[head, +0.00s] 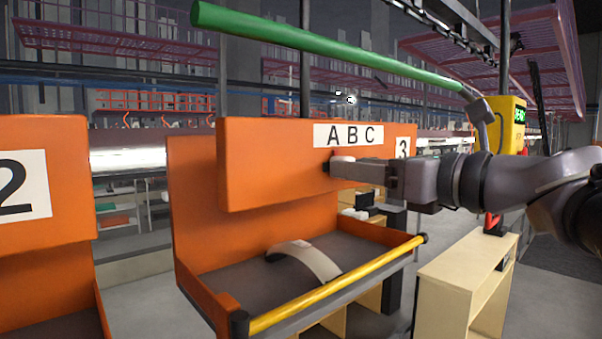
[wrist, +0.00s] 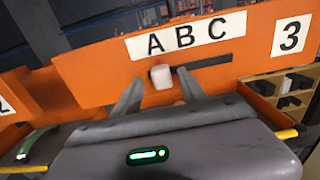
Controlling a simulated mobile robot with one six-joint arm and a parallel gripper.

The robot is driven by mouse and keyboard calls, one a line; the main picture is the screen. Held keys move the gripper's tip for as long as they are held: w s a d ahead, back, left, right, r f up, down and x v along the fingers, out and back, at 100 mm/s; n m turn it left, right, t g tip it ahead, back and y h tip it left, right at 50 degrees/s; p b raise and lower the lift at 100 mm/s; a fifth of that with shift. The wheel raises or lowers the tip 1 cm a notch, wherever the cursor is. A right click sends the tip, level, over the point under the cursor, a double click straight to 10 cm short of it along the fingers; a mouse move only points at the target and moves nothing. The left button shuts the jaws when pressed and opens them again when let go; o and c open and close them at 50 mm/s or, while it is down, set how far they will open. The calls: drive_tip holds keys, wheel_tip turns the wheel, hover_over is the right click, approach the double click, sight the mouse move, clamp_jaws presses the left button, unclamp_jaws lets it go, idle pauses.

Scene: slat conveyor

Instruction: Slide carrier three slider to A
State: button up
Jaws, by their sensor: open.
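Carrier three is the orange carrier (head: 270,165) with a white plate (head: 402,148) reading 3 and an ABC label (head: 348,135). Its slider is a small white knob (wrist: 160,76) in a dark horizontal slot (wrist: 205,62). In the wrist view the knob is at the slot's left end, below the letter A, and the bare slot runs to its right below B and C. My gripper (wrist: 160,80) is open, with one finger on each side of the knob. In the head view my gripper (head: 335,168) is at the panel and hides most of the slot.
A tray (head: 222,300) with a yellow front bar (head: 335,285) and a pale curved item (head: 312,258) lies below the panel. Carrier two (head: 45,180) is at the left. A green bar (head: 325,46) crosses above. A wooden shelf unit (head: 450,285) stands at the right.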

drive_tip(key=b+v, duration=0.2)
drive_tip(key=v, duration=1.3)
drive_tip(key=shift+s, duration=0.35)
